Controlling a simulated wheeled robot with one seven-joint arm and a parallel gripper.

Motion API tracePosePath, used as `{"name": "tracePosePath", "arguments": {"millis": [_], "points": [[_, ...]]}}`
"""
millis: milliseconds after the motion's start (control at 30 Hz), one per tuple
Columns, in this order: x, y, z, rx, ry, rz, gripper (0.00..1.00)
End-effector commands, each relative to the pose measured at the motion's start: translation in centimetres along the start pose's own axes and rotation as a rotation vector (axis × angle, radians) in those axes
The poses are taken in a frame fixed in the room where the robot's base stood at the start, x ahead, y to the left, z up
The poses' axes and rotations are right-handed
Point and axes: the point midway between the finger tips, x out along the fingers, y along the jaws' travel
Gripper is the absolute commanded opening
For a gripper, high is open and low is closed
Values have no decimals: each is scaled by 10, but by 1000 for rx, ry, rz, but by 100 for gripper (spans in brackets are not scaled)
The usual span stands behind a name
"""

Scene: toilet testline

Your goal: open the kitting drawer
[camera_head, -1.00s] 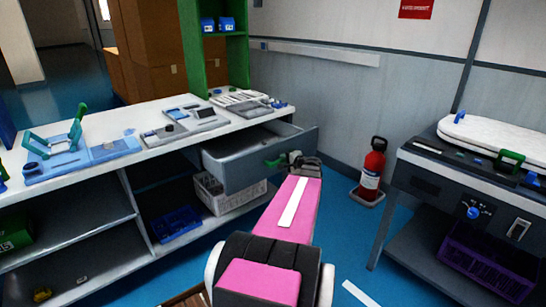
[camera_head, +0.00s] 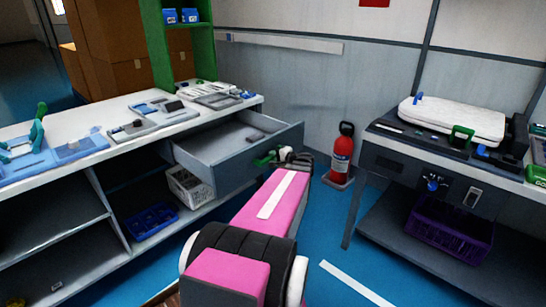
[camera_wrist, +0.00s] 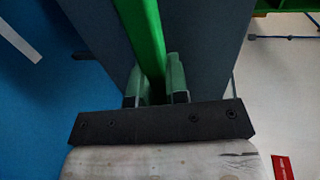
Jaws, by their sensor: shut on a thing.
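The kitting drawer (camera_head: 236,165) is a grey drawer under the white worktop, pulled well out, with its inside showing. A small dark item (camera_head: 256,135) lies in it near the back. Its green handle (camera_head: 264,158) is on the front panel. My gripper (camera_head: 284,155) is at that handle in the head view, partly hidden by its own body. In the wrist view, the two fingers of my gripper (camera_wrist: 158,90) are shut on the green handle (camera_wrist: 147,35), one on each side, with the grey drawer front (camera_wrist: 205,40) beyond.
A red fire extinguisher (camera_head: 342,155) stands on the floor right of the drawer. A dark bench (camera_head: 380,165) with a white lidded item (camera_head: 455,120) is at the right. A white basket (camera_head: 190,188) and blue bin (camera_head: 152,220) sit on the shelf below. Blue floor is free between.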

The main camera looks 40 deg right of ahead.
Motion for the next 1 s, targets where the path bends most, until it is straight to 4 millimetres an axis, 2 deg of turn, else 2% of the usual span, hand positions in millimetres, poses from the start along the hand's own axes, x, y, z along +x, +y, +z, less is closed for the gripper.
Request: {"name": "tracePosePath", "arguments": {"millis": [100, 133, 200, 567, 767, 1000], "points": [[0, 1, 0, -1, -1, 3, 0], [0, 1, 0, -1, -1, 3, 18], [0, 1, 0, -1, 0, 2, 39], [-4, 0, 0, 0, 1, 1, 39], [-29, 0, 1, 0, 2, 1, 39], [-72, 0, 1, 0, 2, 1, 39]]}}
